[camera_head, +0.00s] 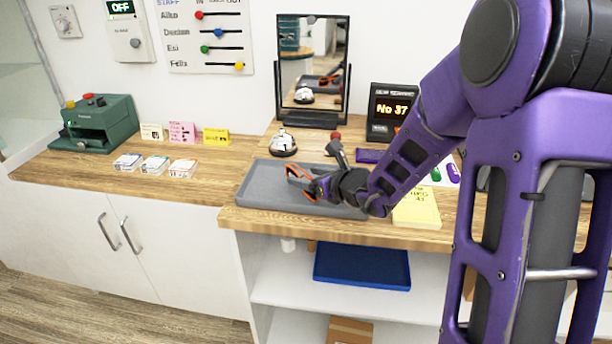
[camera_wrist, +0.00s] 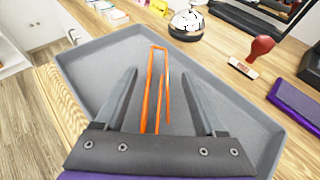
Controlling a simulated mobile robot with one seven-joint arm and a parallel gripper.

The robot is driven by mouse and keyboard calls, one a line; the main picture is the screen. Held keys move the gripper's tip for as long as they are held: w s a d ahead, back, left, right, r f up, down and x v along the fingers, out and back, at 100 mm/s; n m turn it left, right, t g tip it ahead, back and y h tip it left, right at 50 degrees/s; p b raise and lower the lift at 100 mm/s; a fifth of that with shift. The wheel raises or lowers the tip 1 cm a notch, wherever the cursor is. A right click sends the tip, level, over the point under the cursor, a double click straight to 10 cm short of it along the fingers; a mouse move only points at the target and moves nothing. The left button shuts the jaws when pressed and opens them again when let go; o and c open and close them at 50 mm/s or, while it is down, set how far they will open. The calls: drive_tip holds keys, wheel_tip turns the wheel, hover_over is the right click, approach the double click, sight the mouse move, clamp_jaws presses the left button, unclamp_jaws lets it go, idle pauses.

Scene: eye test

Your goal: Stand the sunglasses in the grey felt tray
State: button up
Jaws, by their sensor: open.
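The orange-framed sunglasses (camera_wrist: 149,92) are inside the grey felt tray (camera_wrist: 92,68), between my fingers. Their long thin orange parts run from near the tray's middle back toward my palm. In the head view the sunglasses (camera_head: 299,192) show as an orange outline beside my gripper (camera_head: 303,182). The tray (camera_head: 256,192) lies on the wooden counter near its front edge. My gripper (camera_wrist: 159,73) is open, with one finger on each side of the sunglasses and a visible gap to both. The palm hides their near end, and I cannot tell whether they stand upright.
A bell (camera_head: 283,143) and a red-handled stamp (camera_head: 337,138) stand behind the tray, before a mirror (camera_head: 313,62). A purple case (camera_head: 369,156) and a yellow pad (camera_head: 417,211) lie to the right.

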drive_tip(key=p+v, duration=0.1)
drive_tip(key=v, duration=1)
drive_tip(key=shift+s+p, duration=0.15)
drive_tip(key=shift+p, duration=0.2)
